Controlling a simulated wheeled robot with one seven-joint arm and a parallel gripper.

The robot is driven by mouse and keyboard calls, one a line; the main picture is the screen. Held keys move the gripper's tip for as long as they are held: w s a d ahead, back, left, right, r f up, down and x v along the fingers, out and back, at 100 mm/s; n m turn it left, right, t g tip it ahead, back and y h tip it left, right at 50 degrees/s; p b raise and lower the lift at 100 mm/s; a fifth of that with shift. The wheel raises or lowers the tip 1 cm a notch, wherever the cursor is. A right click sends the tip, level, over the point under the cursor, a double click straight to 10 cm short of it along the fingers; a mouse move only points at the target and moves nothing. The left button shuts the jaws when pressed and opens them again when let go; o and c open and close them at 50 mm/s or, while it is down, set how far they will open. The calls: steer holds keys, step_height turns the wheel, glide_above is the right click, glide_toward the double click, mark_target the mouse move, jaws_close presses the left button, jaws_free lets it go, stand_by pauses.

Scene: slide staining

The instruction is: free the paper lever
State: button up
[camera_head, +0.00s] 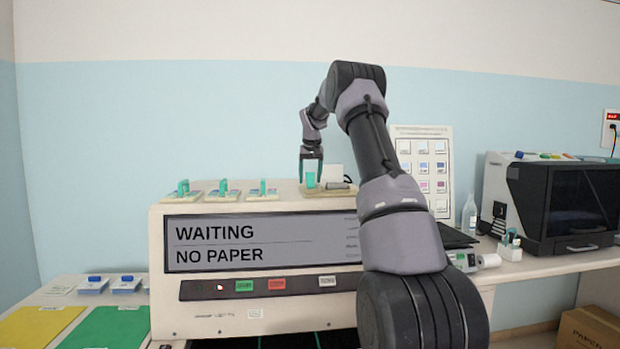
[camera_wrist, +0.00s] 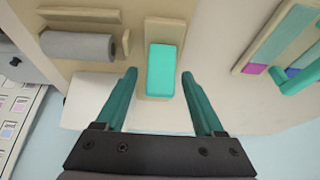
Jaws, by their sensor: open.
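The likely paper lever is a teal upright block (camera_head: 310,177) on a beige base on top of the machine (camera_head: 300,219). It also shows in the wrist view (camera_wrist: 161,70), in a beige holder. My gripper (camera_head: 311,165) is above the machine at this block, pointing down. In the wrist view my gripper (camera_wrist: 158,82) is open, with one teal finger on each side of the block and a gap on both sides. A grey roll (camera_wrist: 78,46) lies in a beige cradle left of the block. The machine's screen reads "WAITING" and "NO PAPER".
Several teal-handled pieces (camera_head: 222,187) stand on small plates along the machine top, left of my gripper. A green button (camera_head: 244,286) and a red button (camera_head: 277,284) are on the front. A dark-windowed device (camera_head: 570,205) and a bottle (camera_head: 469,215) stand at right.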

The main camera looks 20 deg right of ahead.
mark_target(311, 179)
jaws_close()
steer(key=shift+s+a+t, duration=0.1)
steer(key=shift+t, duration=0.2)
steer(key=t, duration=0.1)
steer(key=s+t, duration=0.1)
steer(key=t+h, duration=0.1)
steer(key=shift+s+a+r+t, duration=0.15)
steer(key=shift+s+a+t, duration=0.15)
steer(key=shift+s+t, duration=0.1)
steer(key=t, duration=0.1)
steer(key=s+t+h, duration=0.1)
steer(key=shift+a+t, duration=0.15)
steer(key=shift+t, duration=0.25)
steer(key=shift+s+t, duration=0.15)
steer(key=shift+t, duration=0.45)
